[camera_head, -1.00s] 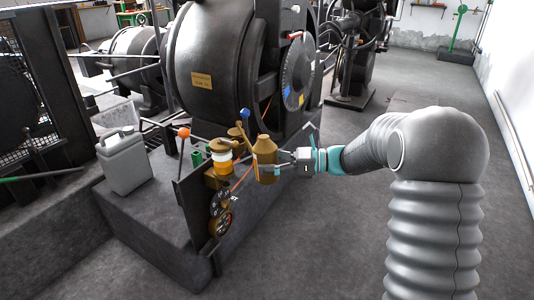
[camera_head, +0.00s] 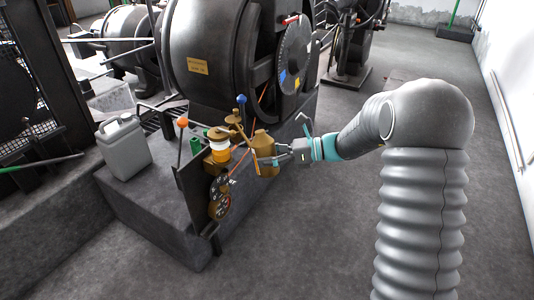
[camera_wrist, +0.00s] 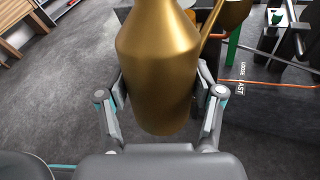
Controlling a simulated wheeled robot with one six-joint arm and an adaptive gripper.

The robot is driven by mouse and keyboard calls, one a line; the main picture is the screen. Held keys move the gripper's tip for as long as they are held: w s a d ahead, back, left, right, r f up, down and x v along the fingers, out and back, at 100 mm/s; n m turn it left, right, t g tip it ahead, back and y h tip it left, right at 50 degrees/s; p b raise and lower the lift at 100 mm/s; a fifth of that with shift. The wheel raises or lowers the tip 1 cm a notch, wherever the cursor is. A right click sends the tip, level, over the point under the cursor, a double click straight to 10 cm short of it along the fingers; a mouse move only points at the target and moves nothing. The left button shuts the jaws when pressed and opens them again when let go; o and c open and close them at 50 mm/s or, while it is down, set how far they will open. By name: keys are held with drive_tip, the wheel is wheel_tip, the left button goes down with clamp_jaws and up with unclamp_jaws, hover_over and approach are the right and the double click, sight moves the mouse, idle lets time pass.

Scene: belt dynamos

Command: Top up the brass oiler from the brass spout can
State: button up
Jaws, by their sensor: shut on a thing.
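The brass spout can (camera_head: 265,158) is in my gripper (camera_head: 287,154), to the right of the oiler in the head view. It fills the middle of the wrist view (camera_wrist: 157,75), with one finger on each side of its body. My gripper is shut on it. The can appears tilted in the head view, its top toward the oiler. The brass oiler (camera_head: 219,152), with a white and orange band, stands on the dark panel's top edge. Brass parts overlap between can and oiler, so I cannot tell where the spout tip lies or whether they touch.
Gauges (camera_head: 219,197) sit on the panel below the oiler. An orange-knobbed lever (camera_head: 182,123) and a blue-knobbed lever (camera_head: 241,99) rise close by. A grey jerrycan (camera_head: 124,147) stands left on the plinth. The large dynamo (camera_head: 210,60) is behind. Floor at front right is clear.

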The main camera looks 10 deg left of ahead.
sight(273, 143)
drive_tip(key=shift+d+r+h+p, duration=0.1)
drive_tip(key=shift+r+h+p, duration=0.2)
drive_tip(key=shift+r+p, duration=0.3)
idle(0.6)
drive_tip(key=shift+s+r+m, duration=0.1)
drive_tip(key=shift+r+m, duration=0.05)
drive_tip(key=shift+m, duration=0.15)
idle(1.3)
drive_tip(key=shift+r, duration=0.3)
drive_tip(key=shift+r+h, duration=0.2)
drive_tip(key=shift+h, duration=0.2)
idle(1.4)
drive_tip(key=shift+d+r+m, duration=0.1)
drive_tip(key=shift+r+m, duration=0.2)
drive_tip(key=shift+r+g+h, duration=0.15)
drive_tip(key=shift+g+h, duration=0.15)
idle(1.4)
drive_tip(key=shift+r, duration=0.3)
drive_tip(key=shift+r, duration=0.15)
idle(0.6)
